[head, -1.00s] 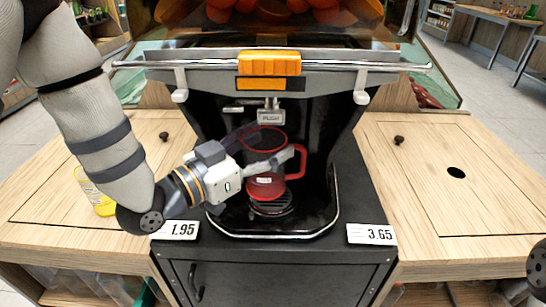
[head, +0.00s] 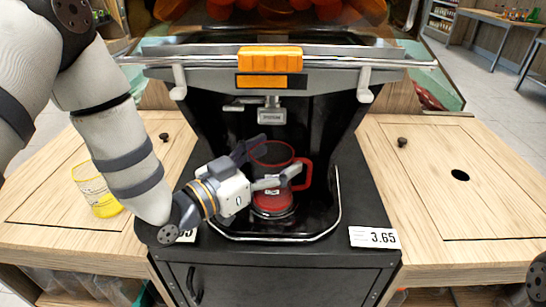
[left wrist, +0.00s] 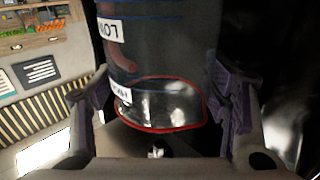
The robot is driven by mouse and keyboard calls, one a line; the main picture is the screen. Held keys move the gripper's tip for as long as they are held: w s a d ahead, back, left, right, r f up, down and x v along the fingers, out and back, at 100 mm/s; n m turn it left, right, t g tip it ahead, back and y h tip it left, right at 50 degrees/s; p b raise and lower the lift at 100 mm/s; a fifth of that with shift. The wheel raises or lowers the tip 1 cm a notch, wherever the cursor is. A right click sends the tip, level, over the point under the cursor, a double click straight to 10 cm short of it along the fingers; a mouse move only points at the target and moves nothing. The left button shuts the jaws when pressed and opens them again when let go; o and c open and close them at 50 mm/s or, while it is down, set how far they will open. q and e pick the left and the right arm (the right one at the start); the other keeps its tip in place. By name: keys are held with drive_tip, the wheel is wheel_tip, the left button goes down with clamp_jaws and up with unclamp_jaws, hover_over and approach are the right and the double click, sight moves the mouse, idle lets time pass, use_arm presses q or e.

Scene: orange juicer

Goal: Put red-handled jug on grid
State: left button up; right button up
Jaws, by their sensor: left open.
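The red-handled jug (head: 270,192) is clear with a red rim, red base and a red handle on its right. It stands upright in the juicer's black bay, under the spout (head: 271,115). Its base is at the round grid (head: 274,214), which it mostly covers; it looks seated there. My left gripper (head: 272,163) comes in from the left with its fingers open around the jug's body. In the left wrist view the jug (left wrist: 160,60) is between the two spread fingers, with gaps at its lower part. My right gripper is out of view.
The juicer's grey bar with an orange block (head: 269,59) crosses above the bay. The bay's walls are close on both sides. A yellow container (head: 97,190) stands on the left wooden counter. The right counter (head: 450,190) is mostly clear, with a hole and knob. Price cards line the front.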

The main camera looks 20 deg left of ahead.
use_arm(q)
drive_tip(key=shift+r, duration=0.3)
drive_tip(key=v, duration=1.2)
drive_tip(key=shift+p, duration=0.35)
drive_tip(key=shift+f, duration=0.1)
